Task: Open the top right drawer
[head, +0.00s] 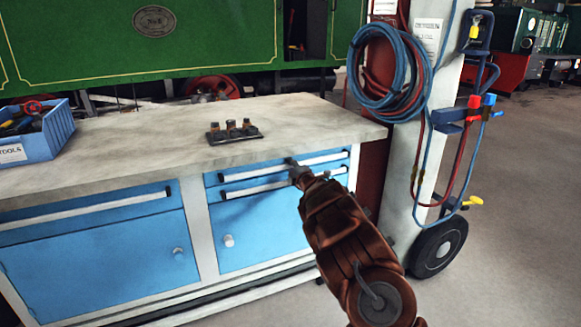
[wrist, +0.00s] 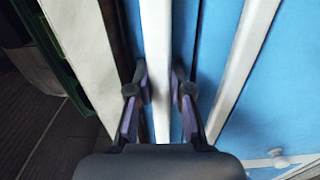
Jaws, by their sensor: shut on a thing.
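The top right drawer (head: 215,179) is a narrow blue front just under the worktop in the right part of the bench, with a long white bar handle (head: 328,158). My gripper (head: 293,165) is at this upper handle, reaching in from the front right. In the wrist view my gripper (wrist: 158,76) has one finger on each side of the upper white handle (wrist: 157,30) and is shut on it. The drawer looks closed or nearly so; my arm hides part of its front.
A second handle (head: 250,189) lies just below, above a blue door with a round knob (head: 229,240). The grey worktop (head: 320,118) carries a small dark rack (head: 233,133) and a blue tool bin (head: 50,135). A hose post (head: 405,190) and wheel (head: 438,247) stand to the right.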

